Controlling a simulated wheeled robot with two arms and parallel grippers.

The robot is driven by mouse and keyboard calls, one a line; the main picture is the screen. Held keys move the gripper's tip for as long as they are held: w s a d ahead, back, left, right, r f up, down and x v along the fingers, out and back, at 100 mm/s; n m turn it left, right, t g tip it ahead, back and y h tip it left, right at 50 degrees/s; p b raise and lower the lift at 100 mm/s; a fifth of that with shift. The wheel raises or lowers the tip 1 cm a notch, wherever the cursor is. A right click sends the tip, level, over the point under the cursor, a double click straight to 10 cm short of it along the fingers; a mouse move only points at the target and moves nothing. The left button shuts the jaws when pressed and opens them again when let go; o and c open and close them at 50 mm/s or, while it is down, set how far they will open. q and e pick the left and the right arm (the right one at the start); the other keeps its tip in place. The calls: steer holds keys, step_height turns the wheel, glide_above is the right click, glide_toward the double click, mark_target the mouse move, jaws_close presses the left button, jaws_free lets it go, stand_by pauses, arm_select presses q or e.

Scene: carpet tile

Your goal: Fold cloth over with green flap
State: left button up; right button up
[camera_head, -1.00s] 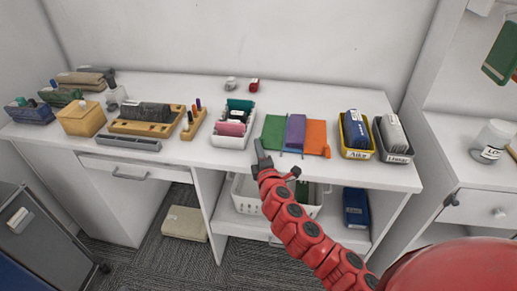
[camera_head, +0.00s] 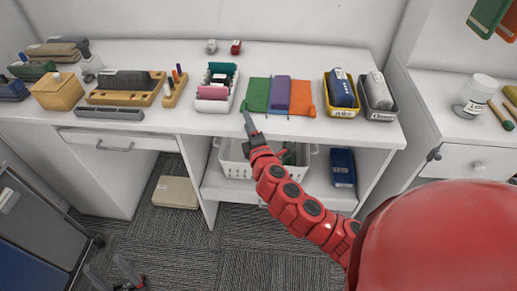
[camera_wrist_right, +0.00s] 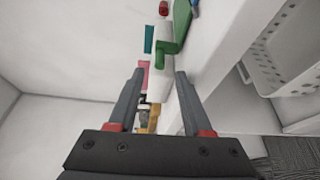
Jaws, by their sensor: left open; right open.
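The cloth lies on the white desk near its front edge, with a green flap (camera_head: 257,95) on the left, a purple middle (camera_head: 280,93) and an orange flap (camera_head: 301,98) on the right. My right gripper (camera_head: 249,123) is open and empty, at the desk's front edge just below the green flap's left corner. In the right wrist view its two fingers (camera_wrist_right: 158,88) stand apart, with green cloth (camera_wrist_right: 181,25) beyond them at the upper right. My left gripper (camera_head: 127,274) is open and low over the carpet at the bottom left, far from the cloth.
A white tray of rolls (camera_head: 217,88) stands left of the cloth. A white basket (camera_head: 235,167) sits on the shelf below.

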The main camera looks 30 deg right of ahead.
steer(key=s+a+p, duration=0.1)
steer(key=s+p, duration=0.2)
steer(key=s, duration=0.8)
steer(key=shift+a+r+p, duration=0.15)
steer(key=shift+a+p, duration=0.2)
steer(key=shift+a, duration=0.05)
